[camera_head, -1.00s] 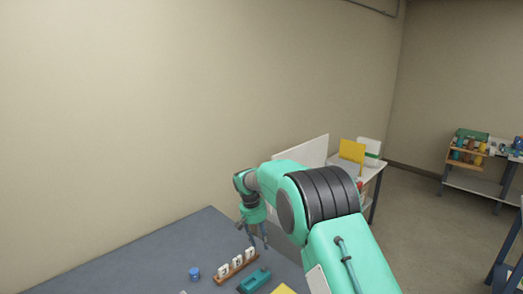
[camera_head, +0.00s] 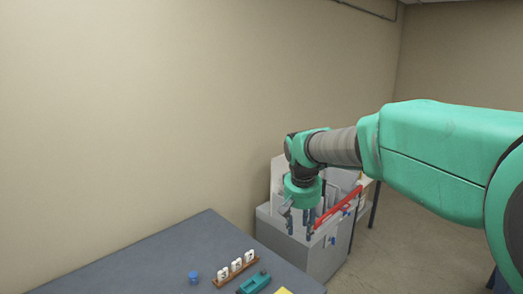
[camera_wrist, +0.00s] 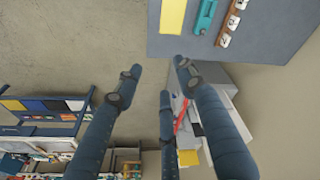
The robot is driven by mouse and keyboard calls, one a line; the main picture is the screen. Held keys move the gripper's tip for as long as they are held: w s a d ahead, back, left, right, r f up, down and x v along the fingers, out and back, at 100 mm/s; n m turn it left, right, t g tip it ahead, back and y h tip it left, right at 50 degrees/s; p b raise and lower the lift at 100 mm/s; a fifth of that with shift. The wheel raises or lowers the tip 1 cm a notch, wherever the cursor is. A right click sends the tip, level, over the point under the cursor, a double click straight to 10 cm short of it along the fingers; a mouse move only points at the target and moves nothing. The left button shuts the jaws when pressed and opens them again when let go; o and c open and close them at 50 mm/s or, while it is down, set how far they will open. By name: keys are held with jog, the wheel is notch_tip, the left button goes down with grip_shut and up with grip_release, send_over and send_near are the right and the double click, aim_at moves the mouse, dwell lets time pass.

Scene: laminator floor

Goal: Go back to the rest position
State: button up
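My gripper (camera_head: 301,230) hangs fingers-down at the end of my raised arm. In the head view it appears in front of the grey cabinet, beyond the right edge of the grey-blue table (camera_head: 140,262). In the wrist view its blue fingers (camera_wrist: 158,80) are spread apart with nothing between them. My green arm reaches in from the right of the head view and covers part of the room.
On the table are a wooden rack (camera_head: 238,272) with white numbered pieces, a blue cup (camera_head: 193,278), a teal tool (camera_head: 255,283) and a yellow sheet (camera_head: 283,291). A grey cabinet (camera_head: 325,262) with a red bar (camera_head: 338,207) stands beyond the table.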

jog(key=s+d+t, duration=0.1)
jog(key=s+d, duration=0.2)
jog(key=s, duration=0.8)
jog(key=s+d+t+b, duration=0.1)
jog(key=s+d, duration=0.2)
jog(key=s, duration=0.9)
jog(key=s+d+t, duration=0.1)
jog(key=s+d, duration=0.2)
jog(key=s, duration=0.8)
jog(key=shift+s+m+y, duration=0.3)
jog(key=shift+s+y, duration=0.1)
